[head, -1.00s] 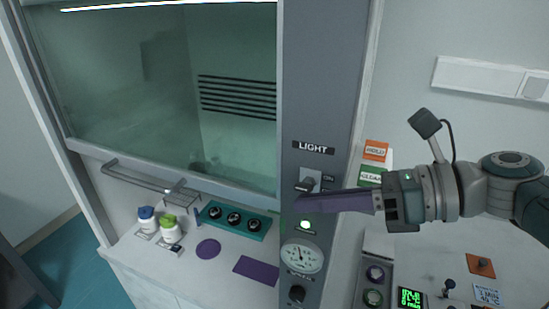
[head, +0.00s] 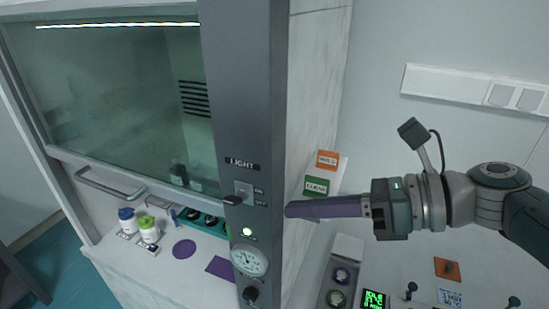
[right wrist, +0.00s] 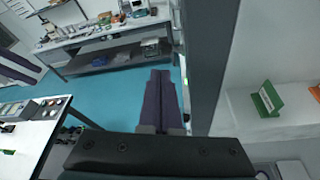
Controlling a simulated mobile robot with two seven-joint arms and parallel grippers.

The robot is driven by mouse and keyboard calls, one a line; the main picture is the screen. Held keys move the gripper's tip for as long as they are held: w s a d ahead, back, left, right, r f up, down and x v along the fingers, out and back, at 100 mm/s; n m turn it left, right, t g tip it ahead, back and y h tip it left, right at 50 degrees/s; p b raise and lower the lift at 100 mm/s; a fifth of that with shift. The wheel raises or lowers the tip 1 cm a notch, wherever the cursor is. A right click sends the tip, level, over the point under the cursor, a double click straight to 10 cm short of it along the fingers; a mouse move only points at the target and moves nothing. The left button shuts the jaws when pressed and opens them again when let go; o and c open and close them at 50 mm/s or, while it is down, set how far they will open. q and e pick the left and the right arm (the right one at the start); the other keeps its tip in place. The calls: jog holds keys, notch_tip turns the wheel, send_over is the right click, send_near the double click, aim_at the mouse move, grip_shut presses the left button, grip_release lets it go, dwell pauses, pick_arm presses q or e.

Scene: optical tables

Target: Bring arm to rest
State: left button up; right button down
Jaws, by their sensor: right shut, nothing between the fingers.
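My right arm comes in from the right of the head view. Its gripper (head: 290,210) has long purple fingers that are shut and empty. The fingertips point left, close to the grey post of the fume hood (head: 250,110) and apart from the light switch (head: 243,192). The green lamp below the switch is lit. In the right wrist view the shut purple fingers (right wrist: 160,75) point out over the teal floor, beside the dark grey post. My left gripper is not in view.
The hood's glass sash (head: 120,100) is at the left, with a handle (head: 108,186) below it. White bottles (head: 148,230) stand on its ledge. Orange and green signs (head: 317,187) stand behind my gripper. Small devices (head: 372,299) lie below my arm. A workbench (right wrist: 105,38) stands across the floor.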

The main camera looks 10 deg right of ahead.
jog(key=shift+s+d, duration=0.15)
jog(key=shift+d, duration=0.1)
